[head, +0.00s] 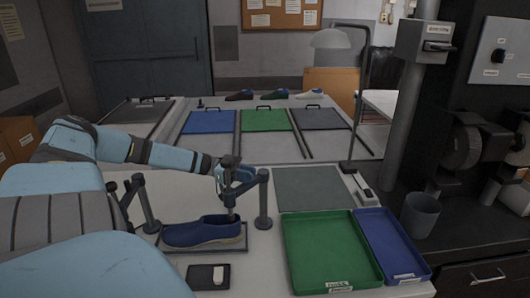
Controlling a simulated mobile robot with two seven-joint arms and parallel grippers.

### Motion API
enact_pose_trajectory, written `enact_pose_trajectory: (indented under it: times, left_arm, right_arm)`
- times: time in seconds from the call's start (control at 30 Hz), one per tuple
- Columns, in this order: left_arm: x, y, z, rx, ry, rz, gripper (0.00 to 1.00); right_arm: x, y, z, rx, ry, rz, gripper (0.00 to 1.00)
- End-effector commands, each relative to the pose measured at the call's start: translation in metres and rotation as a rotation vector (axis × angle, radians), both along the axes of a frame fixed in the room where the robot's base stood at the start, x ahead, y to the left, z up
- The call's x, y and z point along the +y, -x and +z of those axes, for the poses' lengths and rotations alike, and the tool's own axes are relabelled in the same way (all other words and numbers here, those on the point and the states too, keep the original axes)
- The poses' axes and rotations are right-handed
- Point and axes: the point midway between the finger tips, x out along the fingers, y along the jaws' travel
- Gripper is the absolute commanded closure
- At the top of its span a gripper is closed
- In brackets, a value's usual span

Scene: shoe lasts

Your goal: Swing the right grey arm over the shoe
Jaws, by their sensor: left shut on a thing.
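A blue shoe (203,232) with a pale sole lies on a dark flat base (172,248) on the white table, its toe to the left. The right grey arm (247,186) reaches from the right grey post (264,205) toward the left, its end over the heel part of the shoe. My left gripper (229,178) is shut on the right grey arm near its outer end; the exact contact is partly hidden. The left grey arm (129,191) angles off the left grey post (149,208), away from the shoe. My right gripper is out of view.
A green tray (345,285) and a blue tray (421,272) sit on the right. A grey-green mat (308,188) lies behind them. A small black holder with a white piece (208,277) is in front of the shoe. A lamp (361,100) stands behind the mat.

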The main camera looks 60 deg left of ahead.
Motion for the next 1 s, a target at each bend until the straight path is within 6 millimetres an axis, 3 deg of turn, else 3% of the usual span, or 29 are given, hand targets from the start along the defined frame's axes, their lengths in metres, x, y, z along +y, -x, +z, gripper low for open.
enact_pose_trajectory:
  times: [0.07, 0.3, 0.5, 1.0]
  left_arm:
    - [0.008, 0.008, -0.002, -0.003, 0.003, -0.043, 1.0]
    - [0.017, 0.007, -0.005, -0.01, 0.005, -0.175, 1.0]
    - [0.022, 0.008, -0.002, -0.008, 0.004, -0.242, 1.0]
    - [0.024, 0.009, 0.004, -0.004, 0.002, -0.279, 1.0]
  right_arm:
    - [-0.001, 0.001, 0.004, -0.012, -0.003, -0.002, 0.41]
    - [0.0, 0.0, -0.044, -0.003, -0.005, -0.003, 0.41]
    - [0.001, -0.001, -0.063, 0.004, -0.008, -0.005, 0.41]
    - [0.003, -0.002, -0.066, 0.002, -0.016, -0.007, 0.41]
